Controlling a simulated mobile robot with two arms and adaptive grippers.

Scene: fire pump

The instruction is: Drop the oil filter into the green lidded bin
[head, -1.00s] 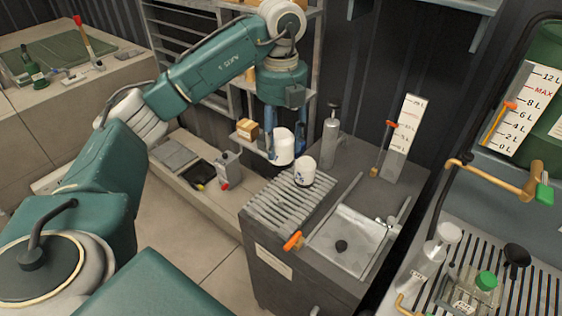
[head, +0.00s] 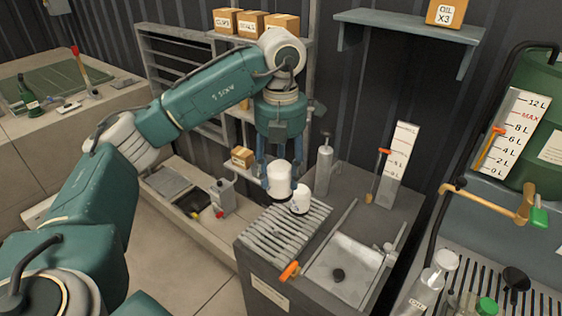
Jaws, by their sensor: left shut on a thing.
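My left gripper (head: 279,165) points down and is shut on a plain white cylinder, which I take for the oil filter (head: 279,182). It holds the cylinder upright at the back left corner of a ribbed grey rack; I cannot tell whether it touches the rack. A smaller white canister (head: 300,199) with a dark mark stands on the rack just right of it. I cannot make out a green lidded bin in this view. My right gripper is not in view.
The ribbed rack (head: 283,235) tops a dark cabinet beside a metal tray (head: 345,268) with an orange-handled valve (head: 289,271). A grey bottle (head: 324,170) stands behind. A grey can (head: 222,196) sits on the low bench at left. A green drum (head: 533,120) is at right.

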